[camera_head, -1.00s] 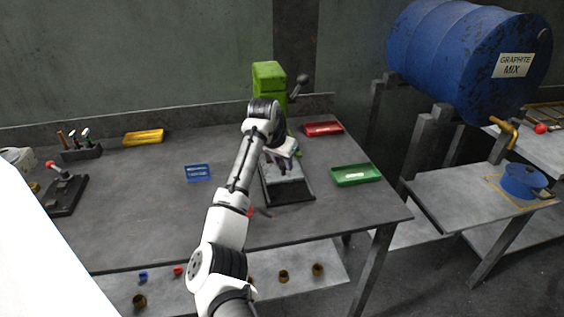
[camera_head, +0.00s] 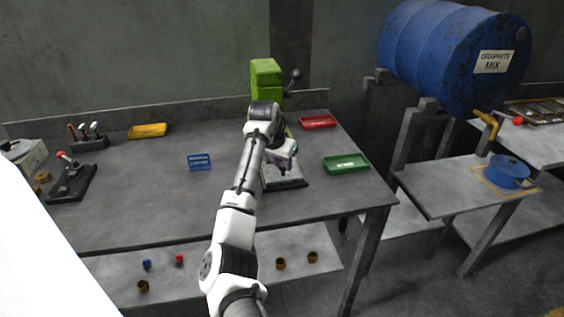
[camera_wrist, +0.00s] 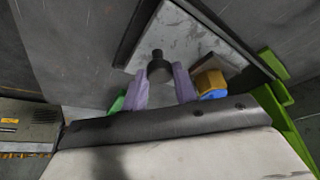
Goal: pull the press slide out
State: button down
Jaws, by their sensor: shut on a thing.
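The green press (camera_head: 266,80) stands at the back of the workbench, with a dark ball-ended lever. Its pale base plate with a dark rim (camera_head: 290,184) extends forward, partly hidden by my arm. My gripper (camera_head: 284,158) is over this plate, in front of the press column. In the wrist view, the purple fingertips of my gripper (camera_wrist: 160,88) are shut on a dark round knob (camera_wrist: 157,66), above the pale plate (camera_wrist: 178,36). A yellow and blue block (camera_wrist: 210,84) sits beside the right finger. The slide body is mostly hidden.
The bench's front left is clear.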

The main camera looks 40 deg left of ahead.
jog(key=c, duration=1.1)
grip_release()
jog(key=b+v, duration=0.3)
jog(key=v, duration=1)
jog(key=shift+s+r, duration=0.15)
jog(key=shift+r, duration=0.25)
